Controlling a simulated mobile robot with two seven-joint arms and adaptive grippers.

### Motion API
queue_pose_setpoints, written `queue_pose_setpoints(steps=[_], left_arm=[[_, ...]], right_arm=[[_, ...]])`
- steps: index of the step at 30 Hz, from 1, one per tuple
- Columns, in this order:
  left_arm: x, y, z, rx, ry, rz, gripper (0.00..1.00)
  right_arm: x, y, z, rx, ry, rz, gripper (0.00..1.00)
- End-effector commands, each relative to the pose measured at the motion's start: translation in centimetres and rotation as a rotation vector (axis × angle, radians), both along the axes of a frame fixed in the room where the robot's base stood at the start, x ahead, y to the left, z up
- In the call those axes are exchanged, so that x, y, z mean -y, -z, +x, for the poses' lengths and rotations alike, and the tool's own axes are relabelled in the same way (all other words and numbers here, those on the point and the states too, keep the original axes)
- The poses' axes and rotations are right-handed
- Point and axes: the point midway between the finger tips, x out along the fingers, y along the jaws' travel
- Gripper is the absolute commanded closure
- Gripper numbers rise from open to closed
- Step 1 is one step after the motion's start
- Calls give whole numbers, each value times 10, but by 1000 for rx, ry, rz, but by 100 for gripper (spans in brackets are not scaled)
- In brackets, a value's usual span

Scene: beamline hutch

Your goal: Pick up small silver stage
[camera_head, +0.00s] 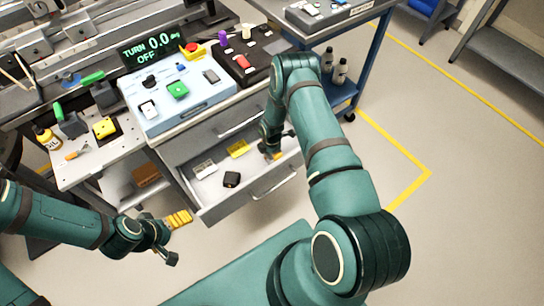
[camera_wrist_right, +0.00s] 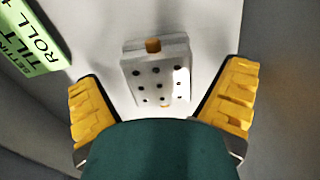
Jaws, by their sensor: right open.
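A small silver stage (camera_wrist_right: 156,75), a pale block with rows of dark holes and a brass-coloured knob at its top edge, lies in the open drawer (camera_head: 207,209). In the right wrist view it sits between the yellow-padded fingers of my right gripper (camera_wrist_right: 160,105), ahead of them and apart from both. In the head view my right gripper (camera_head: 272,152) reaches down into the drawer's right part and hides the stage there. It is open and empty. My left gripper (camera_head: 176,239) is open and empty, left of the drawer front.
A blue-framed cart (camera_head: 352,82) is at the right. Floor ahead of the drawer is clear.

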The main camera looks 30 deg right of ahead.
Motion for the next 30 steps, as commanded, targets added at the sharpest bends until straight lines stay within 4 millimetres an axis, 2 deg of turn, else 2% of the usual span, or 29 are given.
queue_pose_setpoints(steps=[4, 5, 9, 12, 23, 26, 30], left_arm=[[0, 0, 0, 0, 0, 0, 7], [0, 0, 0, 0, 0, 0, 7], [0, -1, 0, 0, 0, 0, 7], [0, -1, 0, 0, 0, 0, 7], [0, -2, 0, 0, 0, 0, 7], [0, -6, -1, -2, 1, 0, 7], [0, -14, -2, -6, 1, -1, 7]], right_arm=[[0, -1, 0, 1, 1, 0, 4], [0, -1, 0, 1, 1, 0, 6], [0, -1, 0, 1, 1, 0, 56], [0, -1, 0, 1, 1, 0, 85], [1, -6, 1, 3, 1, -1, 85], [1, -18, 2, 3, 2, -1, 85], [1, -46, 2, 4, 1, -1, 85]])
